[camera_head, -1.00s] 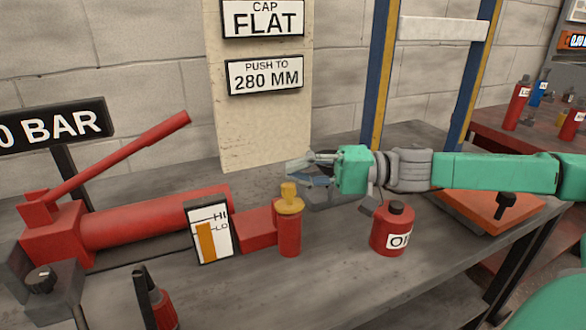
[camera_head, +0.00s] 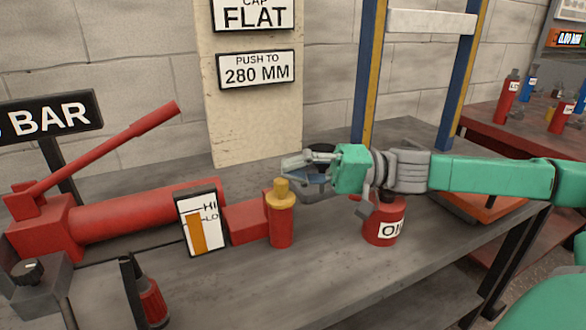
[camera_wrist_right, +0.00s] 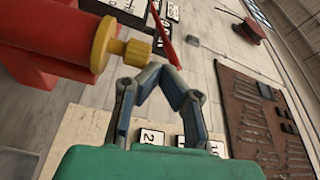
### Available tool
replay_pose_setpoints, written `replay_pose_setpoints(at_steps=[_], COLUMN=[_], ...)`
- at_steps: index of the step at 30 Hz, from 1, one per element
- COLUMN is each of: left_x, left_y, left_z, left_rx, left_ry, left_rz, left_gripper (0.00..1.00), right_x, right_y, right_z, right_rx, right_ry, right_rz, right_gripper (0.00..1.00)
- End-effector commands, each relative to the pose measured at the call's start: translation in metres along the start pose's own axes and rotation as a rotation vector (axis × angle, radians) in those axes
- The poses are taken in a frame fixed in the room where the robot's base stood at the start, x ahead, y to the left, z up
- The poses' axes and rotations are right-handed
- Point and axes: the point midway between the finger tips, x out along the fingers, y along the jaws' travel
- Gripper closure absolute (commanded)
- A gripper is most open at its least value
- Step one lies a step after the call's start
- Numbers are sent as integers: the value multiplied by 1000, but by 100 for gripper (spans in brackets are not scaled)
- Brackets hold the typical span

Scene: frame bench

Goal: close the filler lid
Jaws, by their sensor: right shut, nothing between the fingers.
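The yellow filler lid (camera_head: 280,200), with a knob on top, sits on the upright red filler neck (camera_head: 281,228) at the right end of the red pump. Its flange looks level on the neck. It also shows in the right wrist view (camera_wrist_right: 104,44), with its knob toward my fingers. My right gripper (camera_head: 285,164) is shut and empty, just above and behind the lid in the head view. In the wrist view its fingertips (camera_wrist_right: 163,70) meet close to the knob; I cannot tell if they touch it. My left gripper is not in view.
A red oil can (camera_head: 382,222) stands right of the neck, partly behind my right wrist. A level gauge (camera_head: 201,225) stands left of it. The pump's red handle (camera_head: 110,145) slants up at left. A board with signs (camera_head: 255,125) stands behind. The front bench (camera_head: 300,280) is clear.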

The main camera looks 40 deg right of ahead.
Motion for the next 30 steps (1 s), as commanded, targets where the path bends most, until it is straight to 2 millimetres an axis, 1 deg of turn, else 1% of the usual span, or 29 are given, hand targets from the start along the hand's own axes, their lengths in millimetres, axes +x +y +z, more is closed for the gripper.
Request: replay_pose_setpoints(at_steps=[1, 7, 11, 14, 18, 22, 25, 30], left_x=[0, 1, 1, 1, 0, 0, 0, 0], left_y=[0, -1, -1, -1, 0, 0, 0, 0], left_z=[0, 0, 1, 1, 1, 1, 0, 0], left_rx=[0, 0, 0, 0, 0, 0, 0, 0], left_ry=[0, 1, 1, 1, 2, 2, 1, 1], left_rz=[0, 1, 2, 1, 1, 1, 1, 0], left_gripper=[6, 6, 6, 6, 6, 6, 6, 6], right_x=[0, 0, -8, -21, -45, -64, -73, -78], right_y=[4, 4, 4, 5, 5, 4, 4, 5], right_z=[3, 3, 3, 2, 0, -1, -1, -1], right_rx=[6, 7, 9, 8, 8, 7, 5, 5], right_ry=[-6, -6, -4, 0, 4, 5, 3, 1], right_rz=[5, 5, 0, 0, 0, 0, 1, 1], right_gripper=[100, 100, 100, 100, 100, 100, 100, 100])
